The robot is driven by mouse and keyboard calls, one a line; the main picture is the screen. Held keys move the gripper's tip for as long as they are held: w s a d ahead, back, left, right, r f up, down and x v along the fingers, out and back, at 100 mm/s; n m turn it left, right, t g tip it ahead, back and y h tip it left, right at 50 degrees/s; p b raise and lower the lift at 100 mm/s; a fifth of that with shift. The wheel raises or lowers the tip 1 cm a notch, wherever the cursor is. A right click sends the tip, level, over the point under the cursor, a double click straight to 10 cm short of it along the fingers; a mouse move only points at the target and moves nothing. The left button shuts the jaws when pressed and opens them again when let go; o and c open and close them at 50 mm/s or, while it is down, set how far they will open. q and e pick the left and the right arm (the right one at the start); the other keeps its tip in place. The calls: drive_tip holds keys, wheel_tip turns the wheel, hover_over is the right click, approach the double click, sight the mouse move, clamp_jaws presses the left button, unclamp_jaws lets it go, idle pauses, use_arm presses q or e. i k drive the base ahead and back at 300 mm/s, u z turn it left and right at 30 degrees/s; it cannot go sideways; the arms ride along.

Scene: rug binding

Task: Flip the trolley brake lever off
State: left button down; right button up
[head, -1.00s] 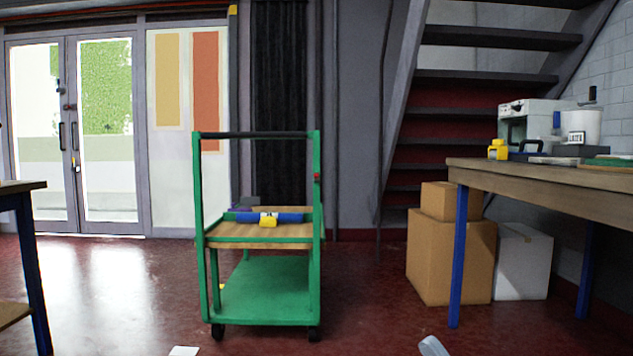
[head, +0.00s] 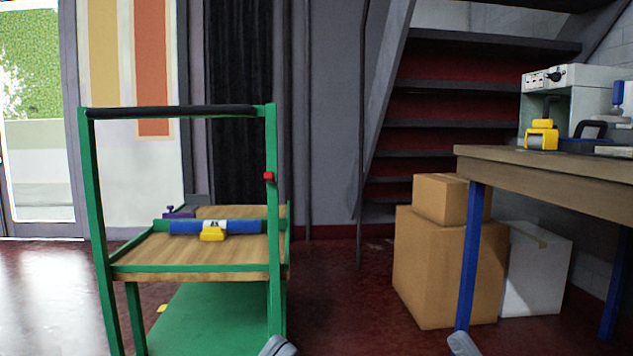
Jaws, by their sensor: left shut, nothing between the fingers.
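The green trolley (head: 273,215) stands at the left, with a black handle bar (head: 175,112) across its top and a wooden upper shelf (head: 190,254). A small red part (head: 269,176), which looks like the brake lever, sits on its right upright post. Its exact angle is too small to tell. My left gripper (head: 278,346) shows as a grey tip at the bottom edge, low in front of the trolley's right post, shut and empty, well below the red part. A similar grey piece (head: 463,345), seemingly my right gripper, shows at the bottom edge; its jaws cannot be made out.
A blue roll (head: 184,227) with a yellow piece lies on the trolley's upper shelf. Cardboard boxes (head: 445,265) and a white box (head: 535,270) stand under the workbench (head: 550,170) at the right. Open red floor lies between trolley and boxes.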

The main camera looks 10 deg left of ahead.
sight(269, 177)
drive_tip(key=z, duration=0.1)
drive_tip(key=i, duration=1.45)
